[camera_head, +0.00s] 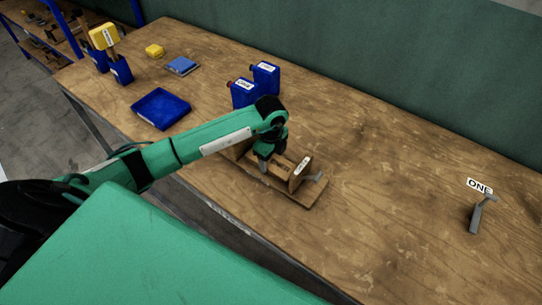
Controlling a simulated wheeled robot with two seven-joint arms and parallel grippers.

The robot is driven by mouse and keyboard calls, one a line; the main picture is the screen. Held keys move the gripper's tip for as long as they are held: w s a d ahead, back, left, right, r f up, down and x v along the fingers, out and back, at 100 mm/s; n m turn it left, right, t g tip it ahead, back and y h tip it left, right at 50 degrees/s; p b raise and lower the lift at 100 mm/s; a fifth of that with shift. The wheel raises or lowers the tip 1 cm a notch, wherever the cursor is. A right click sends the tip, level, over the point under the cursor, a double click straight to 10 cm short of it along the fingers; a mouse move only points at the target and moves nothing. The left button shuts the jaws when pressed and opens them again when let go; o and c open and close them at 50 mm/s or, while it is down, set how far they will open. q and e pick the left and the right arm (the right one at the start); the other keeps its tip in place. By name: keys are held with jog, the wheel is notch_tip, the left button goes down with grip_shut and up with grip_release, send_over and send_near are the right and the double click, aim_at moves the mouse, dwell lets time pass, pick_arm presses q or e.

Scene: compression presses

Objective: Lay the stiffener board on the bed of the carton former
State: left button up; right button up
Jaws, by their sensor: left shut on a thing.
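The carton former (315,192) is a wooden press on the table, with a flat base, upright walls, a white label and a grey handle on its right side. My left gripper (264,168) points down over the bed of the former, between its walls. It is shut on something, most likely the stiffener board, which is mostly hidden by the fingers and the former. I cannot tell whether the board touches the bed. My right gripper is not in view.
A blue tray (160,108), two blue containers (244,93) labelled in white, a blue-grey block (182,66) and a yellow block (154,50) stand farther back. A grey lever (478,214) with a "ONE" sign is at right. The table between former and lever is clear.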

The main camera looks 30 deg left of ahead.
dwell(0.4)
pick_arm(q)
jog(key=o, duration=1.1)
